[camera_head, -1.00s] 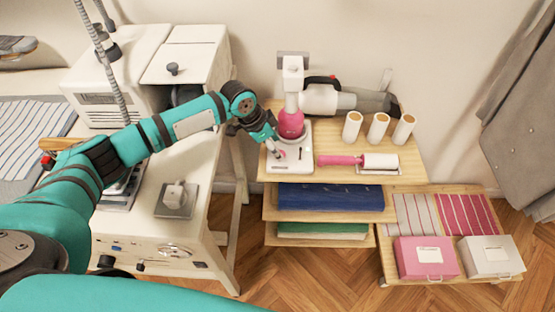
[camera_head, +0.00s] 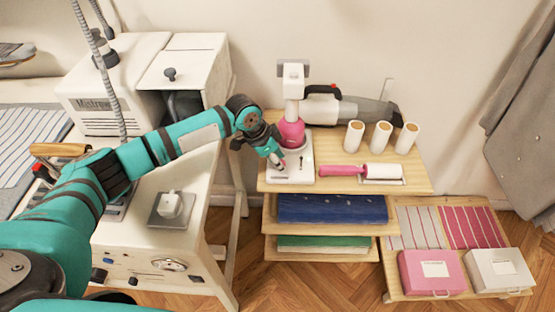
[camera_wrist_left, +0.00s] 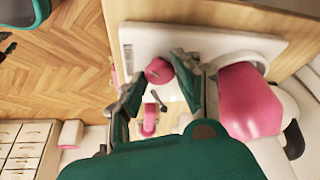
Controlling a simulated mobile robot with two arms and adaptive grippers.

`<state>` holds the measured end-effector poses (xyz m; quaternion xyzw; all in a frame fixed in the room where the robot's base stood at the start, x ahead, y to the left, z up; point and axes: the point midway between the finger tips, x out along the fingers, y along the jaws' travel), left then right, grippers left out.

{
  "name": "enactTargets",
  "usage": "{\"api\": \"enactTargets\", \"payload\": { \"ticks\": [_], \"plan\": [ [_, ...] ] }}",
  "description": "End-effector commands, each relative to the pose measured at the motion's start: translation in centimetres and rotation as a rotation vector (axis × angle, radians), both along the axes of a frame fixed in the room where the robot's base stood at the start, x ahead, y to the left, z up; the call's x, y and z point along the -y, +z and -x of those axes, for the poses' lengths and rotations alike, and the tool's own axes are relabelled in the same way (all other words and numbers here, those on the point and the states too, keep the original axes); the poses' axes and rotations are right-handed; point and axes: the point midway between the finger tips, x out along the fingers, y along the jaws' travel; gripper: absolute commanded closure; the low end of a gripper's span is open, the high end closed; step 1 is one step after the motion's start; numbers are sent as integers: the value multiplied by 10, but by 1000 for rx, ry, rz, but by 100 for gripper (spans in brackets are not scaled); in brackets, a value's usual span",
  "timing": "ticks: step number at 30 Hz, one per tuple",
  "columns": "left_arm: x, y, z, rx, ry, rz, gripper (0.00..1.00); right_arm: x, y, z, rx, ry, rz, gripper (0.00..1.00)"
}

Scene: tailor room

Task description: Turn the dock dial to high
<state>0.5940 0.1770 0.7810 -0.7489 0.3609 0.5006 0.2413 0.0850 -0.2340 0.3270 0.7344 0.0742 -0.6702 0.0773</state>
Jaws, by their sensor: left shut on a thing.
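The white dock (camera_head: 302,174) stands at the left front of the upper wooden shelf. A pink rounded part (camera_head: 291,133) and a white column rise at its back. My left gripper (camera_head: 280,163) reaches down to the dock's left front. In the left wrist view, the small round pink dial (camera_wrist_left: 158,70) sits on the white dock plate (camera_wrist_left: 141,40), between the fingertips of my left gripper (camera_wrist_left: 160,82). The gripper is shut on the dial. The fingers partly cover the plate, and I cannot read the dial's setting. My right gripper is not in view.
A pink-handled lint roller (camera_head: 343,170) lies right of the dock, with three white rolls (camera_head: 381,136) behind it. A handheld vacuum (camera_head: 345,108) lies at the back. A white work table (camera_head: 185,235) stands left of the shelf. Pink (camera_head: 432,272) and white (camera_head: 498,268) boxes sit lower right.

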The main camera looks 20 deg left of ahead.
Motion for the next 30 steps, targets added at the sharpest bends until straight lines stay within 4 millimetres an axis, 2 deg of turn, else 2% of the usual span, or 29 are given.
{"api": "enactTargets", "payload": {
  "ticks": [3,8,13,20,30],
  "plan": [
    [0,0,0,0,0,0,100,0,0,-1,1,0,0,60],
    [0,1,1,0,10,-1,100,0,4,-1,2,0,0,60],
    [1,4,1,-1,62,1,100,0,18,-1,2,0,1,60],
    [3,7,3,-6,217,2,100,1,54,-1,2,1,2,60],
    [6,7,4,-6,537,2,100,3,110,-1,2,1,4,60]
  ]
}}
